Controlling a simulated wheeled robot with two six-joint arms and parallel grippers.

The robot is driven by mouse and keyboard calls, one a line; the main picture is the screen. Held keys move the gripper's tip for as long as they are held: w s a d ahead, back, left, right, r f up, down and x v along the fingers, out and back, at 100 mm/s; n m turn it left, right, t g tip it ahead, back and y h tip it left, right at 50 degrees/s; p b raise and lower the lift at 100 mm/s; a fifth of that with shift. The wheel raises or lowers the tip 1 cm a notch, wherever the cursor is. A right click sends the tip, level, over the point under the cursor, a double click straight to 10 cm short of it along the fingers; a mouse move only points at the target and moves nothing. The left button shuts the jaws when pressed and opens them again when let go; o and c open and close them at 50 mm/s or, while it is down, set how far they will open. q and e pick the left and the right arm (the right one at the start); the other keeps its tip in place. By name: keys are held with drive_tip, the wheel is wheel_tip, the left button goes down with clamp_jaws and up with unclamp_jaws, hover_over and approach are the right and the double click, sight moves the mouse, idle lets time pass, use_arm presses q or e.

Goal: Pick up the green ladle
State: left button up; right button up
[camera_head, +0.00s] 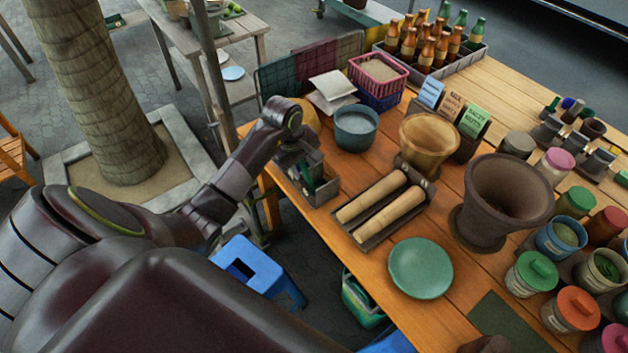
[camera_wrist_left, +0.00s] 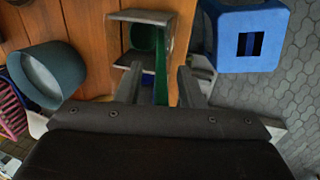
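The green ladle (camera_wrist_left: 161,55) stands in a grey open-topped holder (camera_wrist_left: 178,38) at the left edge of the wooden table; its bowl shows as a green round shape in the left wrist view. In the head view the holder (camera_head: 323,193) is partly hidden by my left gripper (camera_head: 300,165), which is just above it. In the left wrist view my left gripper (camera_wrist_left: 160,82) is open, with its fingers apart on both sides of the ladle's green handle. I cannot tell whether either finger touches it. My right gripper is not in view.
A teal bowl (camera_head: 356,128) stands behind the holder, and a tray with two rolling pins (camera_head: 388,211) lies to its right. A green plate (camera_head: 420,268) and a large brown mortar (camera_head: 500,198) are farther right. A blue stool (camera_head: 258,262) stands on the floor beside the table.

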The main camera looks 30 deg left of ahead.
use_arm(q)
clamp_jaws()
drive_tip(key=shift+r, duration=0.1)
drive_tip(key=v, duration=0.3)
drive_tip(key=w+b+v, duration=0.1)
drive_tip(key=v, duration=0.2)
drive_tip(key=b+v, duration=0.1)
drive_tip(key=v, duration=0.2)
drive_tip(key=shift+w+d+r, duration=0.15)
drive_tip(key=shift+w+d, duration=0.2)
drive_tip(key=shift+w, duration=0.15)
drive_tip(key=shift+r, duration=0.45)
drive_tip(key=c, duration=0.7)
unclamp_jaws()
drive_tip(key=shift+f, duration=0.1)
clamp_jaws()
